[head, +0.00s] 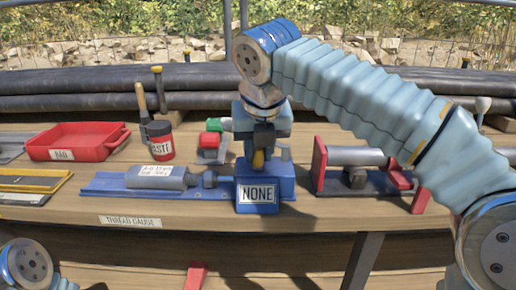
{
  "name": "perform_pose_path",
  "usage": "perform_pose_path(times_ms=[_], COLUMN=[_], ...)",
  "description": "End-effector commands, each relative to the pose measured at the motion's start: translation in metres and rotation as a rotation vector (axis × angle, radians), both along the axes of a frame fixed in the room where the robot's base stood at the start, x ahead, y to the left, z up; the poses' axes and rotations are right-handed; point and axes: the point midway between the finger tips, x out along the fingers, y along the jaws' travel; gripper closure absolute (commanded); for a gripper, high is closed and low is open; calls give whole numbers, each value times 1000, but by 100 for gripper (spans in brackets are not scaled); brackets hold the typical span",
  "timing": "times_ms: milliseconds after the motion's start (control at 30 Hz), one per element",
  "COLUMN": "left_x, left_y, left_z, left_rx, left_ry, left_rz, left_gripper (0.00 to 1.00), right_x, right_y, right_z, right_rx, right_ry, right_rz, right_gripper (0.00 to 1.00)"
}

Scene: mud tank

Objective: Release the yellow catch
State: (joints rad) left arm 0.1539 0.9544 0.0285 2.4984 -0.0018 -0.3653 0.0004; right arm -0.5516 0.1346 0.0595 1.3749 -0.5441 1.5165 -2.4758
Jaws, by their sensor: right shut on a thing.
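The yellow catch (258,160) is a small piece at the top of a blue block (286,186) labelled NONE, near the front of the wooden bench. My right gripper (264,138) reaches down from above and is shut on the yellow catch. The gripper's dark fingers hide the upper part of the catch. Only a joint of my left arm shows at the lower left corner; its gripper is out of view.
A grey cylinder (157,177) lies on a blue plate left of the block. A red tray (75,153) and a red jar (159,148) stand further left. A red-ended fixture (319,165) is close on the right. Black pipes (75,83) run behind.

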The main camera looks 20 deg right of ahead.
Motion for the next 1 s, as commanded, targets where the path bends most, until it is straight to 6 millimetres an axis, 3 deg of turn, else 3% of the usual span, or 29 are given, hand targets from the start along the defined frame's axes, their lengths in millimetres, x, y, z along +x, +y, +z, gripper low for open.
perform_pose_path(times_ms=[133, 333, 567, 600, 700, 733, 1000], left_x=[0, 0, 0, 0, 0, 0, 0], left_y=[0, 0, 0, 0, 0, 0, 0], left_z=[1, 4, 4, 4, 4, 4, 4], left_rx=[0, 0, 0, 0, 0, 0, 0], left_ry=[0, 0, 0, 0, 1, 0, 0], left_rz=[0, 0, -1, -1, -1, -1, -1], left_gripper=[57, 57, 57, 57, 57, 57, 57], right_x=[-4, -27, -29, -29, -28, -28, -27], right_y=[3, 9, 10, 11, 10, 10, 9], right_z=[1, 1, 0, 0, 0, 0, 1], right_rx=[2, 2, 3, 2, 2, 2, 1], right_ry=[-1, -1, 3, 4, 3, 2, 0], right_rz=[5, 6, 7, 8, 7, 6, 4], right_gripper=[100, 100, 100, 68, 53, 49, 49])
